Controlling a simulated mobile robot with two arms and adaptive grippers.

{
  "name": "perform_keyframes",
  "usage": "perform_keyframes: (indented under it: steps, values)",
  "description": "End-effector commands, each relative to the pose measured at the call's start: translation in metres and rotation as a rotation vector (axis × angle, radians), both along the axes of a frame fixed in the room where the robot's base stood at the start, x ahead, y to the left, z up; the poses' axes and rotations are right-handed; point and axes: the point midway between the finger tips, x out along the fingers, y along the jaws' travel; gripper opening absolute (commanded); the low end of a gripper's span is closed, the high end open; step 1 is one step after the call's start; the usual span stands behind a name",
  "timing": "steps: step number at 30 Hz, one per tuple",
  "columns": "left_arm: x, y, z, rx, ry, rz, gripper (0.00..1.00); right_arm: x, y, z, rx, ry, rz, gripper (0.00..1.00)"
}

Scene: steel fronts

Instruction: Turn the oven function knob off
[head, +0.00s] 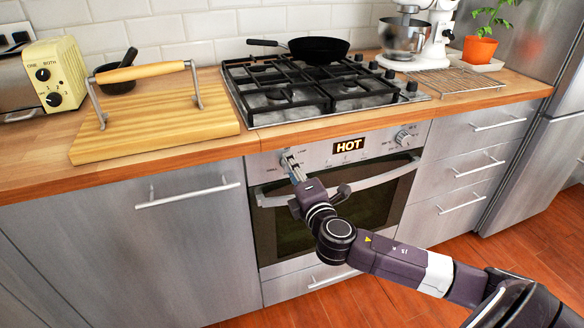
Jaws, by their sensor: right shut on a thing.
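The oven (335,190) is set under the counter, with a steel control panel across its top. The oven function knob (286,157) is at the left end of the panel, mostly hidden behind my right gripper (291,164). My right gripper reaches in from the lower right and is shut on this knob. The knob's pointer direction cannot be made out. My left gripper is not in view.
The oven door handle (340,184) runs close below the panel, behind my right arm. The counter above holds a wooden board (155,133) with a raised handle, a gas hob (320,90) with a black pan (318,50), and a wire rack (455,80).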

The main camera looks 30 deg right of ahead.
Motion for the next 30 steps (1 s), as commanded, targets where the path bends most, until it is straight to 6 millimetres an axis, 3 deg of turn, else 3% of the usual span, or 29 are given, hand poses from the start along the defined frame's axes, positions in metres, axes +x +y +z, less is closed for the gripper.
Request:
perform_keyframes:
  steps: [1,2,6,19,30]
  values:
    - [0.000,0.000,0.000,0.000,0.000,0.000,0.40,0.000,0.001,-0.002,-0.001,0.004,0.001,0.06]
    - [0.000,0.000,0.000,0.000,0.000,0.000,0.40,0.000,0.000,-0.002,-0.001,0.004,0.001,0.33]
    - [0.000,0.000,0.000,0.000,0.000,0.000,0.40,0.000,0.000,-0.001,0.000,0.003,0.000,0.48]
    - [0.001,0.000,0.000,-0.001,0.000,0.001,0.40,-0.009,0.003,-0.001,0.001,0.002,0.002,0.48]
    - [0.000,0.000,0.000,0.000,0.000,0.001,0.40,-0.065,0.017,0.000,0.001,0.005,0.002,0.48]
